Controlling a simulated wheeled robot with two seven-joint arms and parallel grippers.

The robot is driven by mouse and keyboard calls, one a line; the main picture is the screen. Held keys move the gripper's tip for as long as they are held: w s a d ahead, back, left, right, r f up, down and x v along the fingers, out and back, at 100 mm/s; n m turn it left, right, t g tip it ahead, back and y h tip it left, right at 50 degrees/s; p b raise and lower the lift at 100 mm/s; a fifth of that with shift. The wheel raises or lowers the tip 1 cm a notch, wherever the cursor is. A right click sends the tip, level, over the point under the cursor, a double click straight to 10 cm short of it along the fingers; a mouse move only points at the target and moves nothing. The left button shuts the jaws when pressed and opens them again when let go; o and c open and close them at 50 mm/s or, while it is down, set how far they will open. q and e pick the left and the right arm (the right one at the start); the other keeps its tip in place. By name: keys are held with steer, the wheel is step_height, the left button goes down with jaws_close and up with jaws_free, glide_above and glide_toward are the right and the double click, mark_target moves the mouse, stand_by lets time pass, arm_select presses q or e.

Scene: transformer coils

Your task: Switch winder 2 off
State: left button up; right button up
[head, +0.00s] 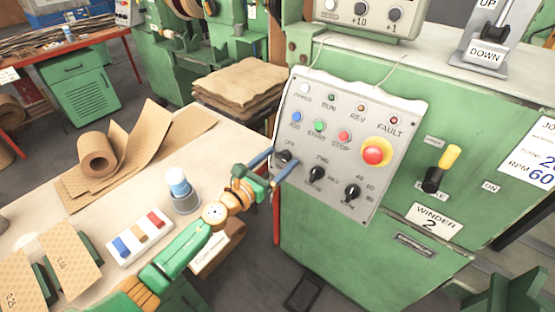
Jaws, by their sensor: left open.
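The sloped grey control panel (350,145) is on the front of a green machine with a "WINDER 2" label (434,219). At the panel's lower left is a black rotary knob (284,156) with "OFF" printed above it; its exact pointer position is too small to tell. My left gripper (273,167) is open at this knob, with one blue-tipped finger on each side. I cannot tell whether the fingers touch it. Two more black knobs, a middle one (316,174) and a right one (352,192), sit to its right. My right gripper is not in view.
A red mushroom button (374,155) on a yellow collar and small coloured buttons are above the knobs. A yellow-handled lever (443,168) is right of the panel. The workbench (130,205) at left holds paper rolls, a capped container (181,188) and a coloured-block tray (140,238).

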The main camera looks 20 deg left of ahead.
arm_select(q)
steer(key=shift+r, duration=0.1)
steer(key=c, duration=0.3)
jaws_close()
